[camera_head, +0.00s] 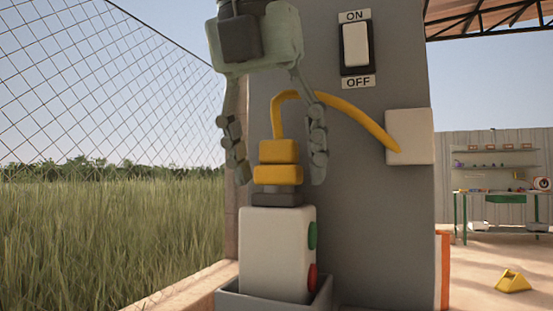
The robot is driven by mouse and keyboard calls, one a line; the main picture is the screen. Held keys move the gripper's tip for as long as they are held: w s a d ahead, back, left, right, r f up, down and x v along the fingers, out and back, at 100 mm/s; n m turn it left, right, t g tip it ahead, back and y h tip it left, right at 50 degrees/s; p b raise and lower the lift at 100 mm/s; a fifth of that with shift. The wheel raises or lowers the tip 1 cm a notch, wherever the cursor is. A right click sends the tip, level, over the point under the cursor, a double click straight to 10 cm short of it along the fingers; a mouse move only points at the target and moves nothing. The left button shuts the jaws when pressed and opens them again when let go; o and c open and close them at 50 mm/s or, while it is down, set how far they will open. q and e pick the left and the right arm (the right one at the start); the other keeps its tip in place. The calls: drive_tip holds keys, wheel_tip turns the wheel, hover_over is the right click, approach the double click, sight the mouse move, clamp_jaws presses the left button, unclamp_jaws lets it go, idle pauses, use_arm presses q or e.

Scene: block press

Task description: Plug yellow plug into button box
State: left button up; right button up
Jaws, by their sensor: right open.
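The yellow plug (279,164) stands upright on top of the white button box (268,253), directly above a dark socket piece (277,199). A light connector strip shows between plug and socket; I cannot tell how deep the plug sits. Its yellow cable (347,108) arches up and right to a white wall box (409,137). The button box has a green button (312,236) and a red button (311,276) on its right side. My right gripper (276,167) points down from above with its fingers apart, one on each side of the plug. My left gripper is out of view.
The button box stands in a grey tray (321,297). A grey pillar (370,220) behind carries an ON/OFF switch (355,44). A wire fence (110,75) and grass lie left. A yellow object (512,281) lies on the floor at right, near a green workbench (500,198).

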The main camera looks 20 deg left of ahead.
drive_tip(key=v, duration=0.5)
drive_tip(key=s, duration=1.2)
drive_tip(key=shift+a, duration=0.45)
